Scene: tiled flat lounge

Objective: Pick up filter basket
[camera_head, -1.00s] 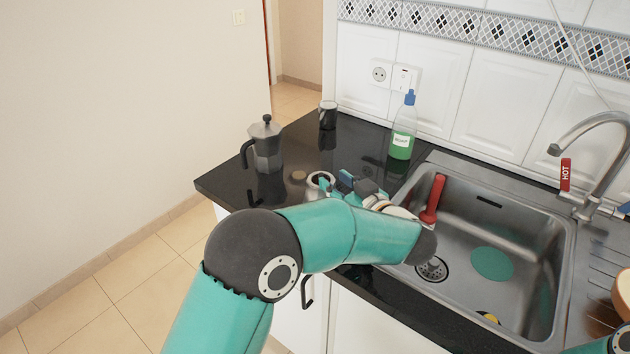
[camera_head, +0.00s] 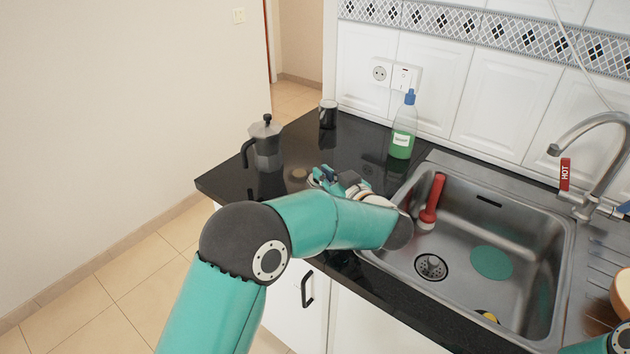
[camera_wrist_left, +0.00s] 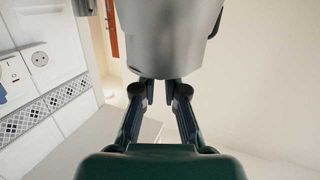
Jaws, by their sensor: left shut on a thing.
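In the head view my left gripper (camera_head: 322,178) is over the counter's front left part, right of the moka pot. There the gripper and arm hide most or all of the basket. My right gripper is out of view; only a bit of my right arm shows at the lower right.
A dark grey moka pot (camera_head: 266,146) stands on the black counter (camera_head: 232,186), with a small brown disc (camera_head: 299,175) nearby. A mug (camera_head: 328,114) and a green soap bottle (camera_head: 403,128) stand behind. The sink (camera_head: 520,215), holding a red-handled tool (camera_head: 433,198), is to the right.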

